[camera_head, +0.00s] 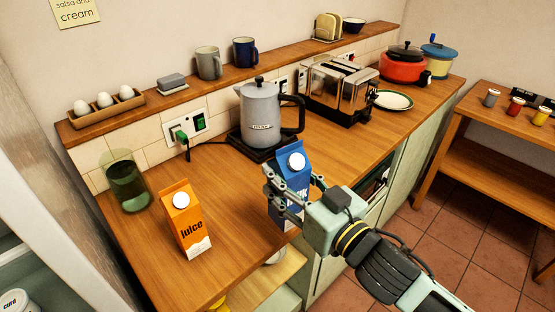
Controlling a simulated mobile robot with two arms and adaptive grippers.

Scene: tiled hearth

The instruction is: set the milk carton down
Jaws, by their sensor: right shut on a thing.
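The blue milk carton (291,172) is upright at the front edge of the wooden counter (230,240). It has a white round cap. My right gripper (293,195) is shut on the carton, with its fingers around the carton's sides; they hide part of its front. I cannot tell whether the carton's base touches the counter. My left gripper does not show.
An orange juice carton (186,220) and a green glass (126,182) stand left on the counter. A grey kettle (260,115) stands behind the milk carton, and a toaster (341,90) is farther right. Bare counter lies between the two cartons.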

